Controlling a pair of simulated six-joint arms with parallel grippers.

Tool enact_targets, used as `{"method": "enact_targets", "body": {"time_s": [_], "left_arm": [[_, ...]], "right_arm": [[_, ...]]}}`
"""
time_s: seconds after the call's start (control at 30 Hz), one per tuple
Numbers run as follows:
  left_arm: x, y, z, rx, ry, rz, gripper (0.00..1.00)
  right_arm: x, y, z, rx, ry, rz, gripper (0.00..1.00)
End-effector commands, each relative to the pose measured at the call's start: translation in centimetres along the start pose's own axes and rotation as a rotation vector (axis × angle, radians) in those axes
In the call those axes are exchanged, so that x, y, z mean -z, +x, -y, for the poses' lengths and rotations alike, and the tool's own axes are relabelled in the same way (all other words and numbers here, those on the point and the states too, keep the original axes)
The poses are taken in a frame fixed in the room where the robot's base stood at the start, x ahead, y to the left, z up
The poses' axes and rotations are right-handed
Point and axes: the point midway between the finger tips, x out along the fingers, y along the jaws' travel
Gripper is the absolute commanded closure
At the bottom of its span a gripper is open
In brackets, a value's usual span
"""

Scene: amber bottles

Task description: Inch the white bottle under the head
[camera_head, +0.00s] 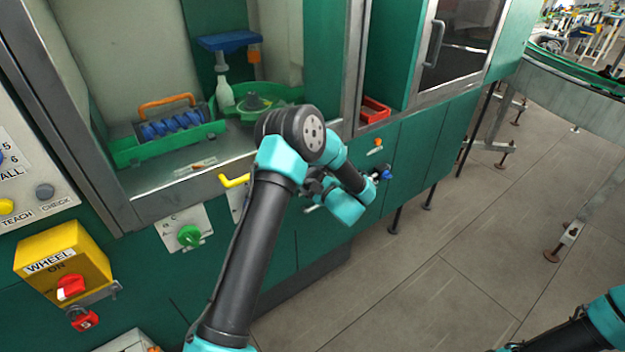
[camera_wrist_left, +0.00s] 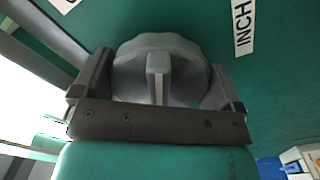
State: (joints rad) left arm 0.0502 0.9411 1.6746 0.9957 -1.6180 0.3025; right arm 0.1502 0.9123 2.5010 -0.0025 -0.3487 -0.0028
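The white bottle (camera_head: 224,94) stands upright inside the green cabinet, at the left side of a green round turntable (camera_head: 283,95). A blue-topped head (camera_head: 229,41) is above it; its exact alignment with the bottle is hard to tell. My left gripper (camera_head: 318,190) is at the cabinet's front panel, partly hidden by its own arm. In the left wrist view, its open fingers (camera_wrist_left: 157,88) straddle a grey knob (camera_wrist_left: 157,55) beside an INCH label (camera_wrist_left: 243,28). Contact with the knob cannot be told. My right gripper is outside the view; only its arm shows at bottom right.
A green tray (camera_head: 165,147) with blue rollers and an orange handle sits left of the turntable. The front panel carries a yellow handle (camera_head: 234,181), a green knob (camera_head: 189,236) and a yellow WHEEL box (camera_head: 64,265). Open floor lies to the right.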

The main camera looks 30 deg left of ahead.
Motion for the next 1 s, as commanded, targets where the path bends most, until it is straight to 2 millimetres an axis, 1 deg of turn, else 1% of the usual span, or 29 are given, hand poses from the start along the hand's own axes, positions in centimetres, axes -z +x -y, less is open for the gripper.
{"method": "enact_targets", "body": {"time_s": [0.03,0.2,0.5,0.7,0.73,0.8,1.0], "left_arm": [[0.00,-0.01,-0.01,0.000,0.000,0.000,0.15],[0.00,-0.02,0.00,0.000,0.000,0.000,0.32],[0.00,-0.02,0.02,0.000,0.059,-0.001,0.32],[0.01,-0.02,0.02,0.000,0.059,-0.001,0.32],[0.01,-0.02,0.02,0.000,0.059,-0.001,0.06],[0.00,-0.02,0.02,0.000,0.058,-0.001,0.00],[0.00,-0.03,0.02,0.000,0.058,0.000,0.00]], "right_arm": [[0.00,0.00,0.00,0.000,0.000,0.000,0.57],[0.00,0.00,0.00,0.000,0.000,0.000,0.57],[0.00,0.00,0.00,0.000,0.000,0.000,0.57],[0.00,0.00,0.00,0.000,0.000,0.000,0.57],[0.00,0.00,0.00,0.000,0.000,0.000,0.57],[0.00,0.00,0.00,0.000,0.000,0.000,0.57],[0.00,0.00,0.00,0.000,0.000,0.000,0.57]]}}
